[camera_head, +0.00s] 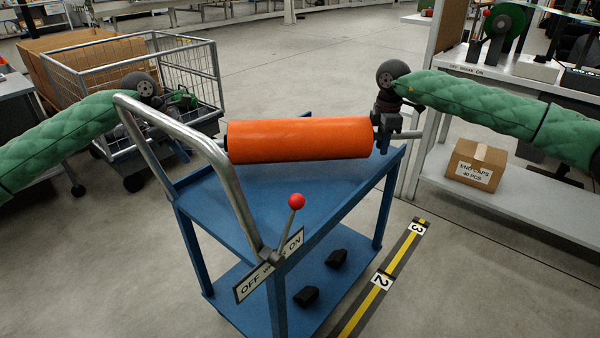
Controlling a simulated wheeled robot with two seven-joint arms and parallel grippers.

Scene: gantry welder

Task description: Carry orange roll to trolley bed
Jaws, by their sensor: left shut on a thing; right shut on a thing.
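The orange roll (298,140) lies level above the blue trolley bed (255,198), spanning between my two grippers. From this angle I cannot tell whether it touches the bed. My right gripper (384,132) is shut on the roll's right shaft end, near the bed's far right corner. My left gripper (162,108) is at the roll's left end and shut, mostly hidden behind the trolley's grey handle (222,175). Its hold on the left shaft end cannot be seen clearly.
A red-knobbed brake lever (296,201) stands by an OFF/ON plate at the trolley's near end. Black blocks lie on its lower shelf (258,325). A wire cart (190,70) stands behind left. A bench with a carton (475,165) is right. Floor behind is clear.

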